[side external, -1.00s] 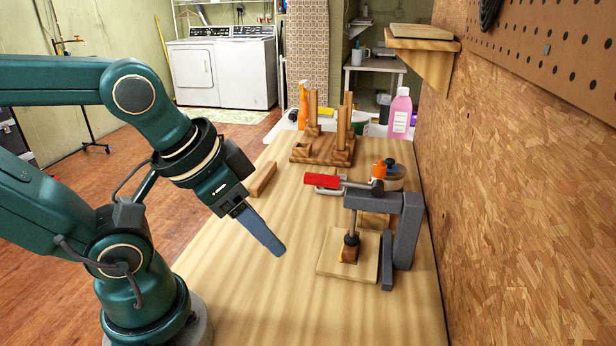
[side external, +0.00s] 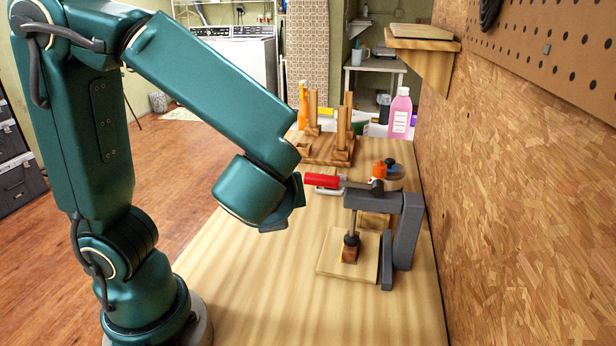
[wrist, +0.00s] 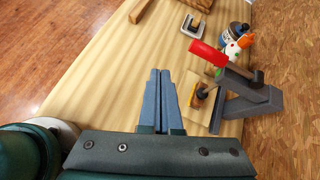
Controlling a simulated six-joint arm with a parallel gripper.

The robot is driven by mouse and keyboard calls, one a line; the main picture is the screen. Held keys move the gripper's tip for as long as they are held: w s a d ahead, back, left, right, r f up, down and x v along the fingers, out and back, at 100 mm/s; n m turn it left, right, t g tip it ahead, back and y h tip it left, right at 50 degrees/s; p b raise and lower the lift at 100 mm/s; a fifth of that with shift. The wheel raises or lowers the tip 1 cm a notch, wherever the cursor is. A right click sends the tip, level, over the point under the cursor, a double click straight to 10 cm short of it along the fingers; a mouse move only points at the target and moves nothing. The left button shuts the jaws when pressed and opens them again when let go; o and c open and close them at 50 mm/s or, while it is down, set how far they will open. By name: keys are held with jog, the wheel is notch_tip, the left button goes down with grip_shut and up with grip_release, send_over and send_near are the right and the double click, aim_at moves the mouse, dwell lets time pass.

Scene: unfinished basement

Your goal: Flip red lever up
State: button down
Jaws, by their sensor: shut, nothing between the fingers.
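The red lever (side external: 323,181) belongs to a toggle clamp on a grey stand (side external: 408,230). It lies about level in the side view, pointing left. The clamp's spindle (side external: 351,247) stands upright over a small wooden block on a plywood plate (side external: 338,262). In the wrist view the red lever (wrist: 209,53) is up and to the right of my gripper (wrist: 160,72). The blue-grey fingers are together and empty, apart from the lever. In the side view my wrist hides the fingers, and it is just left of the lever's end.
A wooden rack with upright posts (side external: 330,147) stands behind the clamp. An orange-capped container (side external: 380,170) and a pink bottle (side external: 400,114) are further back. The chipboard wall (side external: 520,200) closes off the right. The table front (side external: 290,300) is clear.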

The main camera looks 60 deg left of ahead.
aim_at(339, 183)
jog(key=d+m+t, duration=0.1)
jog(key=d+f+m, duration=0.1)
jog(key=d+m, duration=0.1)
jog(key=w+d+m+t, duration=0.1)
jog(key=d, duration=0.1)
jog(key=shift+w+d+f+m+t, duration=0.1)
jog(key=shift+d+f+m+t, duration=0.15)
jog(key=shift+f+m+t, duration=0.05)
jog(key=x, duration=1)
jog(key=shift+w+a+r, duration=0.1)
jog(key=shift+w+r, duration=0.05)
jog(key=shift+r, duration=0.75)
jog(key=shift+w+a+r, duration=0.1)
jog(key=shift+w+r, duration=0.05)
jog(key=shift+r, duration=0.8)
